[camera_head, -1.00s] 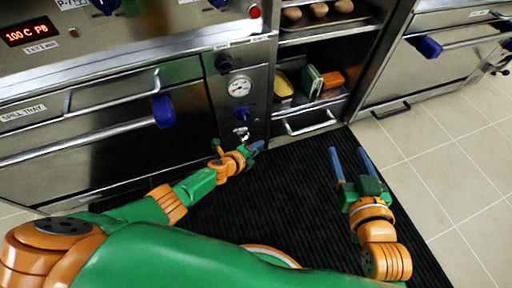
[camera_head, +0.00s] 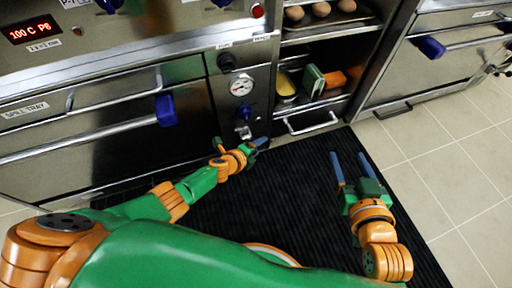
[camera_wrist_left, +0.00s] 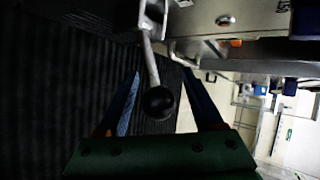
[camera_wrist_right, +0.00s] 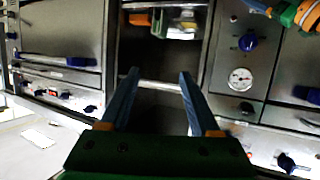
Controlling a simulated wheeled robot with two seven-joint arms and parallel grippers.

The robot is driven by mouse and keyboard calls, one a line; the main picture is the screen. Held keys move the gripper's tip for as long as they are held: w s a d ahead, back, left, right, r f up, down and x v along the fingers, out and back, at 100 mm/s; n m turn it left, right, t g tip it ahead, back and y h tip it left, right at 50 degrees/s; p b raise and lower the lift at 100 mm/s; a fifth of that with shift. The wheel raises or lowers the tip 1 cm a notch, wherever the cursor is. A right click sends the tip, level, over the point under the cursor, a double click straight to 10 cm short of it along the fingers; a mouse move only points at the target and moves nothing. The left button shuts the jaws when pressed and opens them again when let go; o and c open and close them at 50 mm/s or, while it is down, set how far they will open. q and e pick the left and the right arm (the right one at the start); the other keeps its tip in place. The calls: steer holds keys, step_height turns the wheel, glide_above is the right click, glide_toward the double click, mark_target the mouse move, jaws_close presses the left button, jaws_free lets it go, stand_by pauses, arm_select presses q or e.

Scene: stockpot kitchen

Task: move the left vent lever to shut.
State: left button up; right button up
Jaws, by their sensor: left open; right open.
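A vent lever, a thin metal rod with a black ball knob, shows in the left wrist view (camera_wrist_left: 158,101); its rod rises to a metal bracket. In the head view the lever area (camera_head: 243,131) is a small bright metal part low on the control panel, partly hidden. My left gripper (camera_wrist_left: 160,78) is open, with a finger on each side of the knob; I cannot tell whether either touches it. My left gripper (camera_head: 243,147) is just below the panel in the head view. My right gripper (camera_head: 348,170) is open and empty over the black mat.
Above the lever are a blue knob (camera_head: 244,112) and a round gauge (camera_head: 241,85). A steel drawer front with a blue-ended handle (camera_head: 165,110) stands to the left. An open shelf with a bar handle (camera_head: 311,123) is to the right. The black mat (camera_head: 290,195) is clear.

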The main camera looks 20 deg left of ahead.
arm_select(q)
steer(key=shift+s+a+r+p, duration=0.2)
steer(key=shift+s+r+p, duration=0.3)
steer(key=shift+p, duration=0.15)
steer(key=shift+s+a+r+p, duration=0.2)
steer(key=shift+s+r+p, duration=0.05)
steer(key=shift+s+p, duration=0.2)
steer(key=p+v, duration=0.2)
steer(key=shift+s+a+r, duration=0.1)
steer(key=shift+s+r, duration=0.1)
steer(key=shift+r, duration=0.15)
steer(key=shift+p+v, duration=0.65)
steer(key=shift+v, duration=0.25)
arm_select(e)
steer(key=s+d+f+g+h, duration=0.1)
steer(key=s+d+f+g, duration=0.1)
steer(key=s+f+g, duration=0.3)
steer(key=s+d+f+g+h, duration=0.1)
steer(key=s+d+f+g, duration=0.1)
steer(key=s+f+g, duration=0.3)
steer(key=shift+s+f+m+g, duration=0.3)
steer(key=shift+s+f, duration=1.45)
steer(key=shift+f, duration=2.05)
arm_select(q)
steer(key=shift+s+f, duration=0.1)
arm_select(e)
steer(key=shift+d, duration=0.1)
